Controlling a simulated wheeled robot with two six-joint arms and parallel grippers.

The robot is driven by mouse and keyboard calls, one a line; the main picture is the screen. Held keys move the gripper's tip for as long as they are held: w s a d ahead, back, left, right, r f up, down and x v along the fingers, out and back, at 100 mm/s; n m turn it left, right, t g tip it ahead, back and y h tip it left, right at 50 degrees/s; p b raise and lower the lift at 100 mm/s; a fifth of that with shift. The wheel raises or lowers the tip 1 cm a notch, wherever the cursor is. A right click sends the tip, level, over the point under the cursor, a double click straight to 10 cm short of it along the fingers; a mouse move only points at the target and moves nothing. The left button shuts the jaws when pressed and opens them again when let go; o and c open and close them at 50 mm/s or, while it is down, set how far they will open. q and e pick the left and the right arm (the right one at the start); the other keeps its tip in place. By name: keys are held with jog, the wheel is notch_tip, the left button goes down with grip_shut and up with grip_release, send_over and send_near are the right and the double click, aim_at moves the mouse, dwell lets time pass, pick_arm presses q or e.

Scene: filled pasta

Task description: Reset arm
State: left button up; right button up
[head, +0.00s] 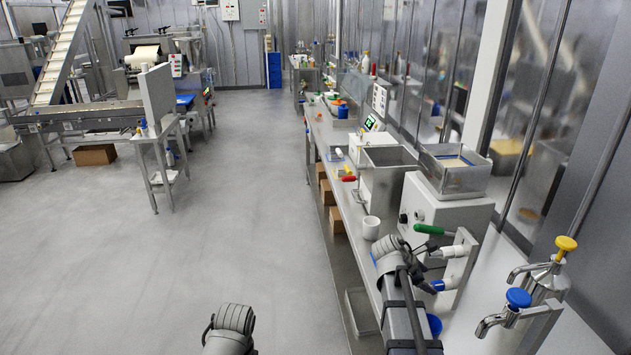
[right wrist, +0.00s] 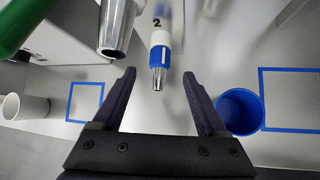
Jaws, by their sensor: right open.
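My right arm reaches in from the bottom of the head view towards the filling machine (head: 445,205). My right gripper (right wrist: 158,78) shows in the right wrist view with its two dark fingers spread and nothing held. Beyond the fingers, a blue-collared nozzle (right wrist: 161,55) marked 2 appears in the gap between them, apart from both. In the head view the right fingers are hard to make out. A grey part of my left arm (head: 230,325) shows at the bottom edge of the head view; its gripper does not show.
A white cup (head: 371,228) stands on the bench left of the machine. A blue cup (right wrist: 240,110) stands close to the right finger in the wrist view, near a blue outlined square (right wrist: 263,100). Blue- and yellow-topped taps (head: 518,298) are at right. The floor (head: 200,235) left is open.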

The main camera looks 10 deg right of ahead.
jog(key=s+a+f+m+y, duration=0.2)
jog(key=a+m, duration=0.1)
jog(key=a, duration=0.8)
jog(key=s+a+f+m+y, duration=0.1)
jog(key=a+f+m+y, duration=0.15)
jog(key=a, duration=0.85)
jog(key=s+a+m+g+y, duration=0.1)
jog(key=s+a+m, duration=0.2)
jog(key=s+a, duration=0.3)
jog(key=s+a+f+m+y, duration=0.1)
jog(key=s+a, duration=0.4)
jog(key=a, duration=0.8)
jog(key=shift+s+f+m+g+y, duration=0.25)
jog(key=shift+s+m+g+y, duration=0.2)
jog(key=shift+m, duration=0.7)
